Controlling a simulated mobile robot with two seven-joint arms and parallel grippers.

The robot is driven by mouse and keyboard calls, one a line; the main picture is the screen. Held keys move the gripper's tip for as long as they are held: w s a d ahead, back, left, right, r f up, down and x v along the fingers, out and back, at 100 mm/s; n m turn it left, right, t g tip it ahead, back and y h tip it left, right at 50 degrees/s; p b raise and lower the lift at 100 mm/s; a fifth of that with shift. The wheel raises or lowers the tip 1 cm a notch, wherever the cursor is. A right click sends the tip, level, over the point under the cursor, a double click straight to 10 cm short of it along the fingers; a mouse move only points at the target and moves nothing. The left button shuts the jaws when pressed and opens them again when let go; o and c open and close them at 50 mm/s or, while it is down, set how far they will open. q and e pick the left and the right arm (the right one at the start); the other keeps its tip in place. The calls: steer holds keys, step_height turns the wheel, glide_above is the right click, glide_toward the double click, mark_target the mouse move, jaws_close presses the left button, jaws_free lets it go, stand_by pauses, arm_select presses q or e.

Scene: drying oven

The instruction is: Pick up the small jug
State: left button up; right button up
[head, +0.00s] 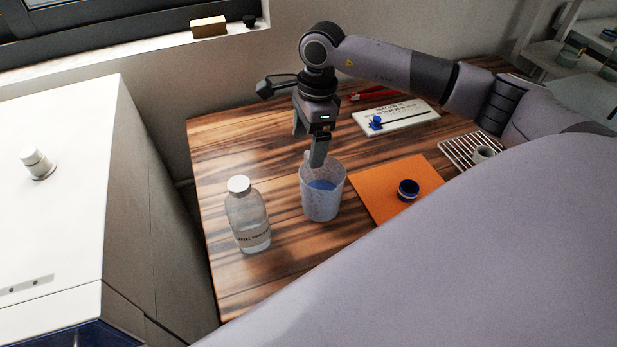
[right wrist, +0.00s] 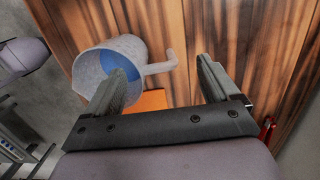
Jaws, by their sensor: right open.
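The small jug (head: 321,200) is a whitish translucent vessel with blue contents, upright on the wooden table. In the right wrist view the jug (right wrist: 88,66) shows its mouth at the upper left, and its handle (right wrist: 167,62) points into the space between my two fingers. My right gripper (head: 308,147) is open and empty, pointing down just above the jug's far rim. In the right wrist view one finger of this gripper (right wrist: 162,70) overlaps the jug's mouth and the other is beyond the handle. I cannot tell how deep the fingers reach. My left gripper is not in view.
A capped clear bottle (head: 247,220) stands left of the jug. An orange mat (head: 372,200) with a dark blue round item (head: 408,190) lies to the right. Behind are a white board (head: 412,113) and a wire rack (head: 460,152). A white cabinet (head: 75,130) borders the table's left.

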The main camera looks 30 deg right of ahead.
mark_target(317, 182)
steer(key=f, duration=0.4)
steer(key=f+p, duration=0.1)
steer(key=f, duration=0.2)
steer(key=shift+s+f, duration=0.1)
steer(key=shift+s, duration=0.15)
steer(key=shift+a, duration=0.1)
steer(key=c, duration=1.5)
